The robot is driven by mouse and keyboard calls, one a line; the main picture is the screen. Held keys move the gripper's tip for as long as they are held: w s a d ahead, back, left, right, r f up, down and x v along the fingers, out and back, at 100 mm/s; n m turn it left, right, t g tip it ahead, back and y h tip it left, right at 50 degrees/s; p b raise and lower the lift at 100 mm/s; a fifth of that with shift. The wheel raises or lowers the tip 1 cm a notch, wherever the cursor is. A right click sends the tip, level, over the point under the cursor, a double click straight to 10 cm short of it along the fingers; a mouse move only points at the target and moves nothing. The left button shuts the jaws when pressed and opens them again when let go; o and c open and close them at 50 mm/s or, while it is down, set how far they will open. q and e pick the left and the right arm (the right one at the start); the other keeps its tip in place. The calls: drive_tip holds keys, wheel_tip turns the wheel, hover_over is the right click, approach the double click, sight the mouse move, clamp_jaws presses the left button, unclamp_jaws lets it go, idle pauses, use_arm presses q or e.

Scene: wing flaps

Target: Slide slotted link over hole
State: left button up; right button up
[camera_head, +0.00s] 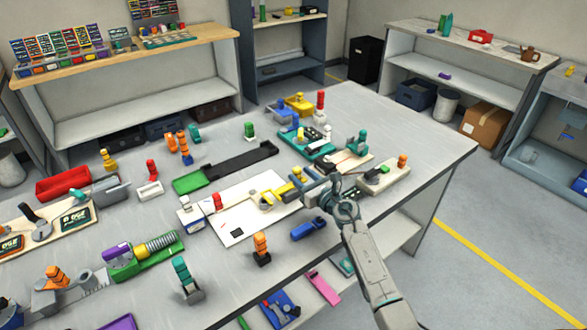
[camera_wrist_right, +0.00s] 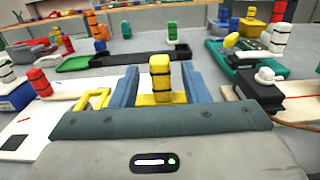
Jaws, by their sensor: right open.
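A yellow slotted link (camera_head: 272,197) lies on a white board (camera_head: 257,218) near the middle of the table. A yellow upright grip (camera_head: 297,173) stands at its right end. The link's open loop also shows at the left in the right wrist view (camera_wrist_right: 96,99). My right gripper (camera_head: 303,186) is open at the grip. In the right wrist view its two blue fingers (camera_wrist_right: 160,76) stand on either side of the yellow grip (camera_wrist_right: 160,82), with gaps showing. A small dark patch (camera_head: 237,232) on the white board may be the hole; I cannot tell. My left gripper is out of view.
A red block (camera_head: 217,201) stands left of the link. A long black tray (camera_head: 240,164) lies behind the board. A blue block (camera_head: 308,229) lies in front of my gripper. A white plate with orange and green knobs (camera_head: 385,176) is at the right.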

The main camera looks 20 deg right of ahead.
drive_tip(key=shift+x, duration=2.4)
clamp_jaws()
